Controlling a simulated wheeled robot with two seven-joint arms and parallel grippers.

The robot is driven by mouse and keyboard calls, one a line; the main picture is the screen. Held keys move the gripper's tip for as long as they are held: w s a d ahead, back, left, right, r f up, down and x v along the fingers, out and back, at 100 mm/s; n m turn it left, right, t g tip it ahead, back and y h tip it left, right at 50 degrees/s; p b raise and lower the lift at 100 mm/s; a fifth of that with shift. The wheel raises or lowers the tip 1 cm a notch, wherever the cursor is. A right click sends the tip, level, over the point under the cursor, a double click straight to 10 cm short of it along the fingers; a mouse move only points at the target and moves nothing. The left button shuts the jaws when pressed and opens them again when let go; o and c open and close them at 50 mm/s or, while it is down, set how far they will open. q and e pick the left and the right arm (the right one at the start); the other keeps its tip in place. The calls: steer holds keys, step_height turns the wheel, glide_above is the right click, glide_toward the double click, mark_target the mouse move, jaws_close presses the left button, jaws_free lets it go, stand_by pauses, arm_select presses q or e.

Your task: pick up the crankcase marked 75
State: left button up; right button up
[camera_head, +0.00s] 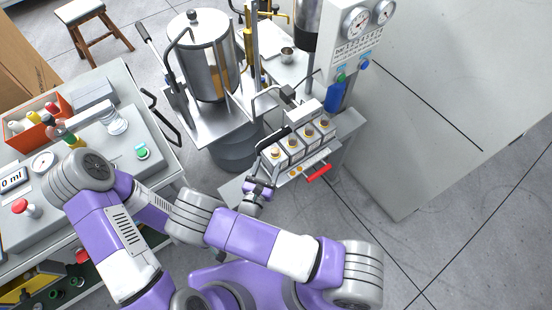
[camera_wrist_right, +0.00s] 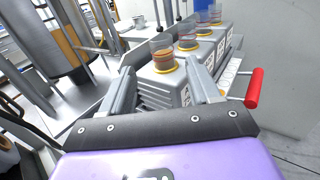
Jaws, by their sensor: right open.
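Several metal crankcases stand in a row on a rack at centre; the nearest crankcase (camera_head: 273,160) also shows in the right wrist view (camera_wrist_right: 163,84), with a clear cylinder and brownish ring on top. Side labels are too small or oblique for me to read 75. My right gripper (camera_head: 265,160) is at the row's near left end. In the right wrist view the open fingers (camera_wrist_right: 160,80) lie to either side of the nearest crankcase; contact cannot be told. My left gripper is not visible; only my left arm shows.
A red handle (camera_head: 319,173) sticks out from the rack's front, right of the fingers. A steel tank (camera_head: 203,62) stands behind left. A gauge panel (camera_head: 357,35) rises behind right. A bench (camera_head: 160,160) with instruments is at left. Floor at right is clear.

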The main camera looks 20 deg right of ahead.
mark_target(273, 154)
steer(key=b+x, duration=0.1)
steer(key=x, duration=0.6)
steer(key=shift+s+d+r+b, duration=0.1)
steer(key=shift+s+d+b, duration=0.05)
steer(key=shift+b, duration=0.25)
jaws_close()
stand_by(0.8)
steer(key=shift+r, duration=0.1)
